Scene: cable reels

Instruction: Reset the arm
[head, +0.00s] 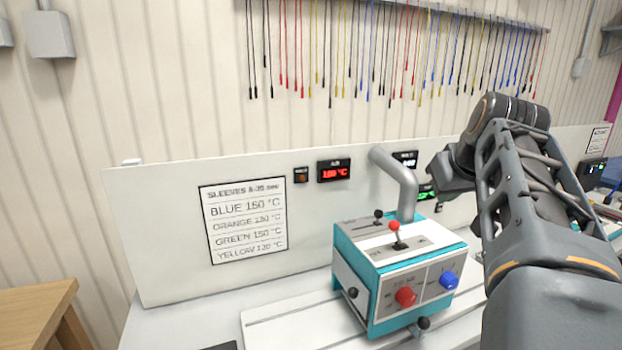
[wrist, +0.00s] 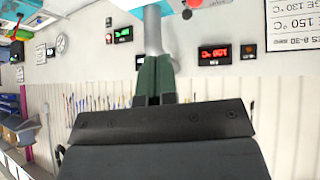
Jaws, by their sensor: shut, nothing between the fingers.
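My arm (head: 540,230) rises at the right of the head view and bends over at the top. Its wrist end (head: 452,172) points away towards the back panel, beside the grey bent pipe (head: 402,180) of the teal machine. My gripper shows in the wrist view (wrist: 154,98), with its two dark green fingers together and nothing between them. The fingers overlap the grey pipe (wrist: 152,30) in that view; I cannot tell whether they touch it. In the head view the fingertips cannot be made out.
The teal and white machine (head: 372,300) stands on the bench, with a red-topped lever (head: 394,226), a red knob (head: 405,297) and a blue knob (head: 449,280). A sleeve temperature sign (head: 243,219) is on the white panel (head: 150,230). Coloured cables (head: 385,50) hang above. A wooden table (head: 35,310) stands left.

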